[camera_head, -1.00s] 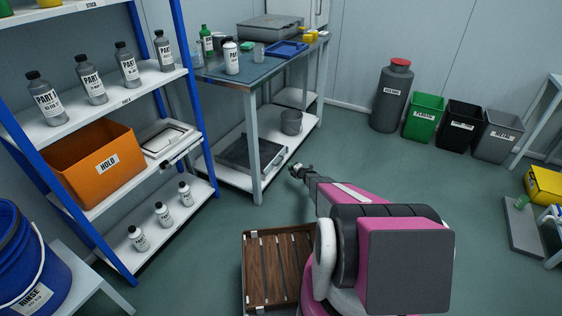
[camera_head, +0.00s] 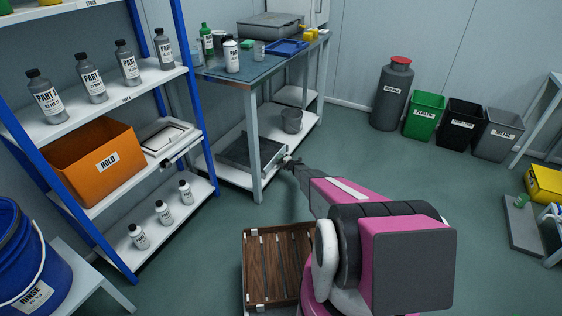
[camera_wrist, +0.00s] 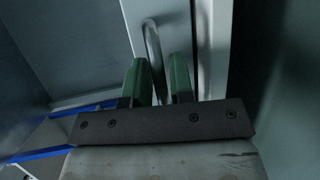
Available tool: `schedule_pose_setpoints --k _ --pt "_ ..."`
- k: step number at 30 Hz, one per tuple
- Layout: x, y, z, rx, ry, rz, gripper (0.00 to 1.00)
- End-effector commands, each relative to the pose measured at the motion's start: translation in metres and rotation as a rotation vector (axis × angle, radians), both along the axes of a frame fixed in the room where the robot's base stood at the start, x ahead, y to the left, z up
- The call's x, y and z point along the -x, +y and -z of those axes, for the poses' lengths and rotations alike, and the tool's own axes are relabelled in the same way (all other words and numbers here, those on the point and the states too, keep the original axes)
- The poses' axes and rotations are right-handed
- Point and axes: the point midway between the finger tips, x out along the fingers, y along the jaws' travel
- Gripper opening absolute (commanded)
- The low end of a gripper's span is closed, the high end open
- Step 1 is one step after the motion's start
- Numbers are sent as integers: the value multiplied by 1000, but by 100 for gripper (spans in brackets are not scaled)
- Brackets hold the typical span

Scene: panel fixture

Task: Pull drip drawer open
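The drip drawer (camera_head: 250,152) appears to be the shallow grey tray-like unit on the lower shelf of the blue-topped bench. My gripper (camera_head: 288,161) is at its right front edge in the head view. In the wrist view a curved metal bar handle (camera_wrist: 152,42) stands on a pale grey front panel (camera_wrist: 182,22). The two green fingers of my gripper (camera_wrist: 160,80) are apart, one on each side of the handle. The handle lies nearer the left finger, and a gap shows at the right finger. The head view is too small to show the handle clearly.
A bench leg (camera_head: 255,150) stands just in front of the drawer. A grey bucket (camera_head: 291,120) sits on the same shelf. A blue-posted rack (camera_head: 190,90) is at the left and a wooden crate (camera_head: 247,270) lies beside my base.

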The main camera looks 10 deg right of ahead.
Motion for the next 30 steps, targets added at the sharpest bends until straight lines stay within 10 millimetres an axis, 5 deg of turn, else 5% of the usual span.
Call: schedule_pose_setpoints --k 2,4,17,30 --pt "0 0 0 0 0 0 19" --pt "0 0 0 0 0 0 0" --pt "11 -15 -1 1 1 1 0" --pt "75 -101 -1 -1 1 3 0"
